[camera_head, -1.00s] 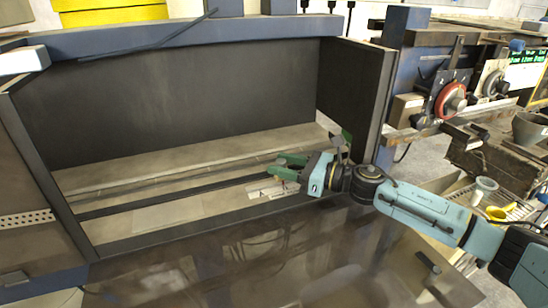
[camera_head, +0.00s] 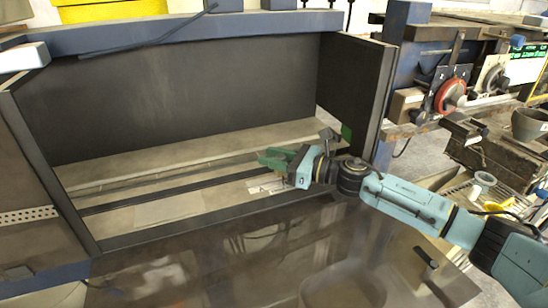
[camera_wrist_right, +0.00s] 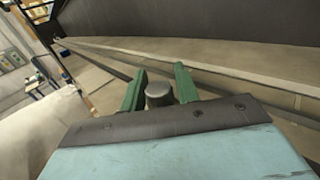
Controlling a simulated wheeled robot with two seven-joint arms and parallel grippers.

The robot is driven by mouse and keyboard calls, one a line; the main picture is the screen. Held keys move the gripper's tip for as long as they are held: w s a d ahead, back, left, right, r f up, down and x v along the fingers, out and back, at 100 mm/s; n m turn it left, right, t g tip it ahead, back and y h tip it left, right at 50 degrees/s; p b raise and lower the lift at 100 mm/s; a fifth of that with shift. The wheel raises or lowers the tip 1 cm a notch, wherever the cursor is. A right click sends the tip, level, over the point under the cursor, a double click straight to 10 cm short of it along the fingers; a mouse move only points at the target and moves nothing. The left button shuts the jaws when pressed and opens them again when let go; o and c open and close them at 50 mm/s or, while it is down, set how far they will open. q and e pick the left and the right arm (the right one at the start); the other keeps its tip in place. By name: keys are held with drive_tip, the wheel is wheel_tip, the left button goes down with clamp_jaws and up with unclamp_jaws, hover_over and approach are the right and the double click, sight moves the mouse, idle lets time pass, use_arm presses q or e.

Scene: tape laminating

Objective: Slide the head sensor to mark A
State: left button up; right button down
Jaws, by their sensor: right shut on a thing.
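My right gripper (camera_head: 268,158) reaches into the dark open-fronted frame from the right, above the long black rail (camera_head: 165,190). In the right wrist view, the green fingers of my right gripper (camera_wrist_right: 158,82) stand on both sides of a short grey round knob (camera_wrist_right: 158,95), which I take to be the head sensor, and are shut on it. In the head view the fingers hide the knob. A pale label with dark marks (camera_head: 265,187) lies on the bed just below the gripper; its letters are too small to read. My left gripper is out of view.
The front edge (camera_head: 190,220) runs below the rail. The bed left of the gripper is clear. A red dial (camera_head: 449,95) is at the right.

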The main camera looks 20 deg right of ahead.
sight(250, 182)
drive_tip(key=a+p, duration=0.1)
drive_tip(key=a, duration=0.5)
drive_tip(key=shift+w+a, duration=0.15)
drive_tip(key=shift+a, duration=0.05)
drive_tip(key=c, duration=1.3)
unclamp_jaws()
drive_tip(key=shift+o, duration=0.3)
drive_tip(key=shift+a, duration=0.1)
